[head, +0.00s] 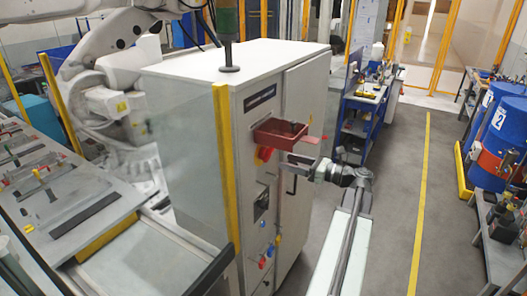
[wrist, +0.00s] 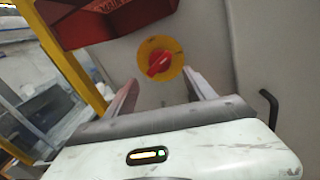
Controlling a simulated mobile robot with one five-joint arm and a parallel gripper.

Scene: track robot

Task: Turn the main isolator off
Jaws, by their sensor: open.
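The main isolator is a red rotary knob on a round yellow plate (wrist: 160,58), set on the pale cabinet front. Its red handle lies diagonally, lower left to upper right. My gripper (wrist: 162,82) is open in the wrist view, with one finger on each side below the knob, apparently not touching it. In the head view the isolator (head: 263,154) shows partly, below the red tray on the cabinet. My gripper (head: 292,164) is just right of it there, in front of the cabinet face. The exact gap to the knob is hard to tell.
The red tray (head: 281,132) juts out just above the isolator; it also shows in the wrist view (wrist: 112,18). A dark door handle (head: 291,181) is on the cabinet's right. Coloured buttons (head: 270,250) sit lower down. Open floor (head: 395,200) lies to the right.

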